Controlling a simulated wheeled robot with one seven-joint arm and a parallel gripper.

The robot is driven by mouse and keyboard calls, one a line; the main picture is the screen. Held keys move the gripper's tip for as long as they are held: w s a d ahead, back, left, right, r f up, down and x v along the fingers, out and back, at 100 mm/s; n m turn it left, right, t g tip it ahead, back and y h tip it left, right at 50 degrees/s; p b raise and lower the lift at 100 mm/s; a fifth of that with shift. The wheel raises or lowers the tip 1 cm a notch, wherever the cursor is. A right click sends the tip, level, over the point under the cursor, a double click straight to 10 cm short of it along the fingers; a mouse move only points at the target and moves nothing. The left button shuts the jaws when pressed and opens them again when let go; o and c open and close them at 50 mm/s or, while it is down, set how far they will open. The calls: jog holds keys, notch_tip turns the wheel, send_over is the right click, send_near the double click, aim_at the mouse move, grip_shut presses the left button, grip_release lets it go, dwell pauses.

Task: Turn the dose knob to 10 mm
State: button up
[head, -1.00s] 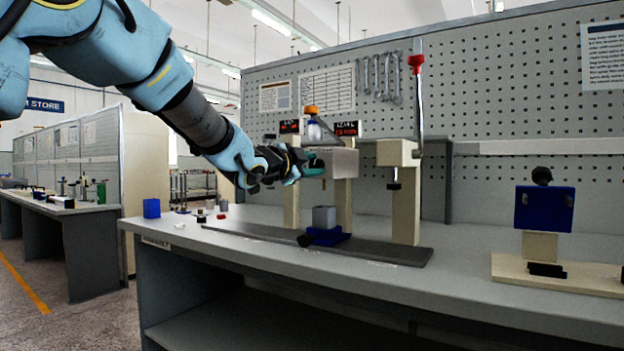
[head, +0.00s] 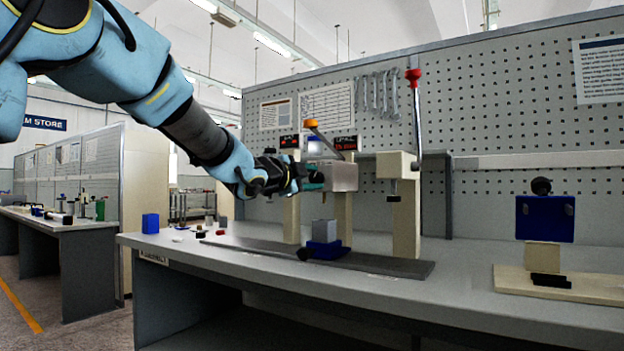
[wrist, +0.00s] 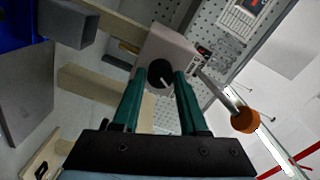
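The dose knob (wrist: 160,73) is a dark round knob with a pale pointer line, on the side face of a pale grey block (head: 344,177). In the wrist view, my gripper (wrist: 162,76) has one teal finger on each side of the knob, with no clear gap to it. In the head view, my gripper (head: 314,180) reaches the left face of the block, and the knob is hidden there. A small red-lettered display (head: 345,143) stands behind the block, its reading too small to make out.
An orange-tipped lever (head: 312,124) slants above the block and also shows close to the right finger in the wrist view (wrist: 245,120). A tall red-topped lever (head: 413,75) stands to the right. A blue fixture (head: 325,248) with a grey cube sits below on the dark base plate.

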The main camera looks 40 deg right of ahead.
jog(key=o, duration=0.3)
jog(key=shift+o, duration=0.2)
jog(key=v, duration=1.1)
jog(key=shift+w, duration=0.1)
